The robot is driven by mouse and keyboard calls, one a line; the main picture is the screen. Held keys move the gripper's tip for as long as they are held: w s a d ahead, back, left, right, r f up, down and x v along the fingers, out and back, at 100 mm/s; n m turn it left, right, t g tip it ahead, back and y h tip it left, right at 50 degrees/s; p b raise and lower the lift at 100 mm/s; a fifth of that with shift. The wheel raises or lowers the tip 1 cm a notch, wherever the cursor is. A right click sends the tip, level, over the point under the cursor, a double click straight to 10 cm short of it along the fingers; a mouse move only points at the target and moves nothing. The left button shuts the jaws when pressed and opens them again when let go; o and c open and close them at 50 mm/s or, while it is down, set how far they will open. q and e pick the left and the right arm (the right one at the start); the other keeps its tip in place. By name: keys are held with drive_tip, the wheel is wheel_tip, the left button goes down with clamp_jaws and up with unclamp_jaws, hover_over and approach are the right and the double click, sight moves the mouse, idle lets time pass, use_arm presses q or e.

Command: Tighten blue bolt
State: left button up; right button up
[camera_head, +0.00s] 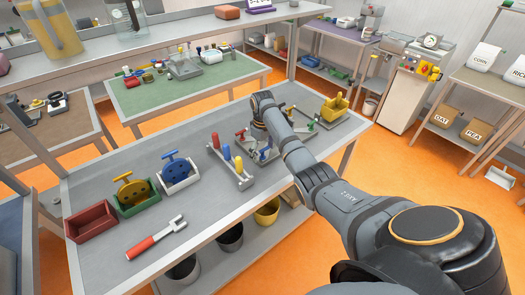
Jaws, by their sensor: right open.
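My right arm reaches in from the lower right over the grey workbench (205,205). My right gripper (262,148) is low over a small metal fixture (270,156) at the bench's middle and is mostly hidden by my own arm; it is open. Small red and green parts show around the fixture, but I cannot pick out a blue bolt there. A blue round piece with a T-shaped handle (177,171) stands in a white box (185,186) left of the fixture. A rack with red, yellow and blue upright pegs (240,181) lies between them. My left gripper is not in view.
A yellow round piece (132,188) stands in a green box (138,206) beside a red box (92,222). A red-handled wrench (155,238) lies at the front. Bare bench surface lies between wrench and rack.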

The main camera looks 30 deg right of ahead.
drive_tip(key=shift+f, duration=0.15)
drive_tip(key=shift+c, duration=0.5)
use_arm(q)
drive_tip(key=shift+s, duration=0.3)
use_arm(e)
drive_tip(key=c, duration=1)
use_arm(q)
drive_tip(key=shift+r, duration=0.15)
